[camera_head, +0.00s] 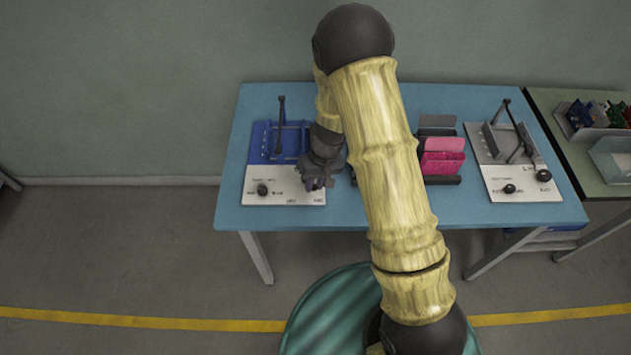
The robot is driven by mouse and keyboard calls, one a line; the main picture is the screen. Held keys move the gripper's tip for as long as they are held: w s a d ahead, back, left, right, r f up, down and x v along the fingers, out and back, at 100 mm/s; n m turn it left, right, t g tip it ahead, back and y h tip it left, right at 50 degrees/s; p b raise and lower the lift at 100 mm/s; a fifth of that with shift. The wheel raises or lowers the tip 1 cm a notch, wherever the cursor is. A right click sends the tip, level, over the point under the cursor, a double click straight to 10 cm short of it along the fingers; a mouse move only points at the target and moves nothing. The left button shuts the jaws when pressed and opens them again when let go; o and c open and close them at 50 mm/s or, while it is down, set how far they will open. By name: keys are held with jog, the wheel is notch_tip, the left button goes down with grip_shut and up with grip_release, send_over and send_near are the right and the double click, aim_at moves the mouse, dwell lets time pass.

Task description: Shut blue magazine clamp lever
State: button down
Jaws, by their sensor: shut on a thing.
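The blue magazine (262,148) is fixed on a white base plate (285,196) at the left of the blue table. A dark upright post (281,125) stands on it, and a black knob (262,189) sits on the plate's front left. My gripper (318,184) is low over the plate's right side, pointing down. It is shut on what appears to be the blue magazine's clamp lever. The fingers and wrist hide the gripped part, so the lever's angle cannot be told.
A grey fixture (493,145) with a similar post and black knobs stands at the table's right. Pink and grey upright plates (443,160) stand in a dark rack between, partly behind my arm. A second table (585,170) with bins is at far right.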

jog(key=m, duration=0.1)
jog(key=a+m, duration=0.1)
jog(key=m, duration=0.2)
jog(key=shift+s+a+t+b, duration=0.3)
jog(key=shift+s+t+b, duration=0.1)
jog(key=m, duration=0.1)
jog(key=a+m, duration=0.1)
jog(key=m, duration=0.2)
jog(key=a+m+t+p, duration=0.1)
jog(key=m, duration=0.1)
jog(key=shift+w+a+r, duration=0.1)
jog(key=shift+a, duration=0.2)
jog(key=shift+w+a+m+h+p, duration=0.15)
jog(key=shift+a+m+p, duration=0.2)
jog(key=shift+m, duration=0.45)
jog(key=shift+w+a+m+h+p, duration=0.15)
jog(key=shift+m+p, duration=0.3)
jog(key=shift+m, duration=0.35)
jog(key=c, duration=1.3)
grip_release()
